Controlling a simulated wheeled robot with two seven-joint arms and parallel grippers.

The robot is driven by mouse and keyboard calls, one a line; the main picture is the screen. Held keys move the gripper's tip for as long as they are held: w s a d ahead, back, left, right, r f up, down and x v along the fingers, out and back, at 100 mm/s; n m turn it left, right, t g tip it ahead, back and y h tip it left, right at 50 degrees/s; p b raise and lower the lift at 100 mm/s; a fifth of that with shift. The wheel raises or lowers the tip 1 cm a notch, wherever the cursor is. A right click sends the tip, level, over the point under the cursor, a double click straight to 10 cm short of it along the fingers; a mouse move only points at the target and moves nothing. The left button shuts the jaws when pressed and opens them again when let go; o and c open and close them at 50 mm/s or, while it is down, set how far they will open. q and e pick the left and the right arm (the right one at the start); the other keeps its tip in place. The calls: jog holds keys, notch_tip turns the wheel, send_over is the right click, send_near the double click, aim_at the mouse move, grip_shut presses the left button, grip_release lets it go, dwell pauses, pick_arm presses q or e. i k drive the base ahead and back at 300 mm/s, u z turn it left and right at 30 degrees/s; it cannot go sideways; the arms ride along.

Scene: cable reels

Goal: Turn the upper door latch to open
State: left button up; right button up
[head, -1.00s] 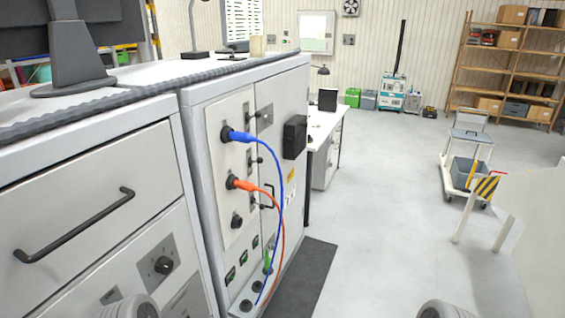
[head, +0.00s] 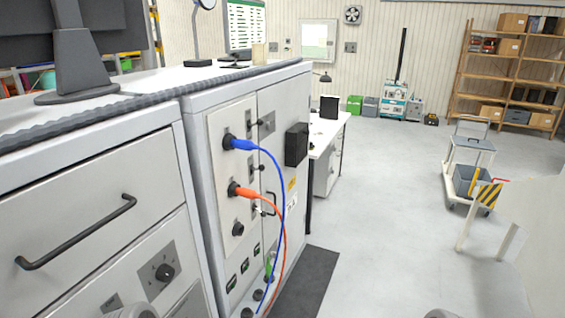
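A grey cabinet (head: 197,130) with a door on its right part stands left of centre. The upper door latch (head: 260,123) is a small dark handle near the top of the seam between the socket panel and the door. Its exact angle is too small to tell. More small dark latches sit lower on the seam, one at mid height (head: 255,168). A black door handle (head: 271,203) is beside the lower one, partly behind the cables. Neither gripper shows; only rounded grey parts of my arms are at the bottom edge.
A blue cable (head: 279,190) and an orange cable (head: 283,235) hang in loops from the socket panel in front of the door. A black box (head: 296,144) juts from the door. Open floor lies right, with a trolley (head: 470,165) beyond.

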aim_at(271, 125)
jog(key=z, duration=1.15)
jog(key=i, duration=2.6)
jog(key=u, duration=1.75)
